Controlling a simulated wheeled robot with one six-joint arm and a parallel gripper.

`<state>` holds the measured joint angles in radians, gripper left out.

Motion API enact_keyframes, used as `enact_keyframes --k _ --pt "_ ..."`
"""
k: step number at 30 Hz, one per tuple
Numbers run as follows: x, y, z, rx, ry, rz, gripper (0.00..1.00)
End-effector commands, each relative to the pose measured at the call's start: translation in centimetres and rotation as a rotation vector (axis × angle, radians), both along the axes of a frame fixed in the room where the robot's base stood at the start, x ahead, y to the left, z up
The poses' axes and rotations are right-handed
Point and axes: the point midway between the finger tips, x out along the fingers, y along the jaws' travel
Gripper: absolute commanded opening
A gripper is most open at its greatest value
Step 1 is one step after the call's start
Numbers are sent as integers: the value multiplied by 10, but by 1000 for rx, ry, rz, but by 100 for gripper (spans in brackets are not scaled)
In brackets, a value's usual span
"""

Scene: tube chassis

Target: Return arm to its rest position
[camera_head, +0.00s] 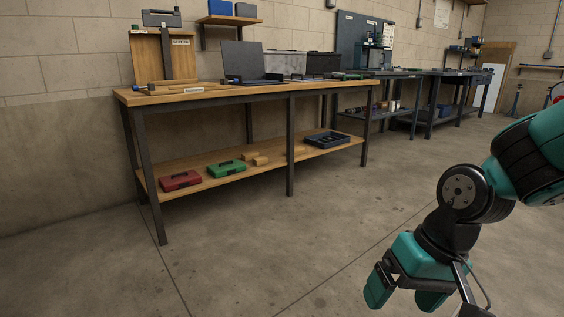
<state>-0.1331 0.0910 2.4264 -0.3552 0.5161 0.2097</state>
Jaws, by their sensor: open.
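My gripper (405,296) is at the lower right of the head view, at the end of my teal and black arm. Its teal fingers point downward and stand apart, with nothing seen between them. The gripper hangs over the bare concrete floor in the picture, well to the right of and nearer than the wooden workbench. The arm enters from the right edge and bends down at a black joint. The lower part of the gripper is close to the bottom edge of the view.
A wooden workbench (230,92) with dark legs stands along the left wall. Its lower shelf (196,184) holds a red case (180,181), a green case (226,169) and a dark tray (327,140). More benches (425,74) stand behind. The concrete floor (290,250) in front is clear.

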Motion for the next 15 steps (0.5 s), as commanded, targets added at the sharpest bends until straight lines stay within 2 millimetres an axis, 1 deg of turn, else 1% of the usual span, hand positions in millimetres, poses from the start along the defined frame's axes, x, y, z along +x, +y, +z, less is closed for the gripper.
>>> enact_keyframes --k 1,3,6,11,12,15 --pt "-16 8 24 10 -27 76 89" --pt "-37 15 44 18 -52 172 89" --pt "-65 22 67 29 -85 295 89" --pt "-107 28 96 40 -137 477 89" --pt "-110 28 108 39 -138 494 89" --pt "-108 28 132 39 -132 485 89"
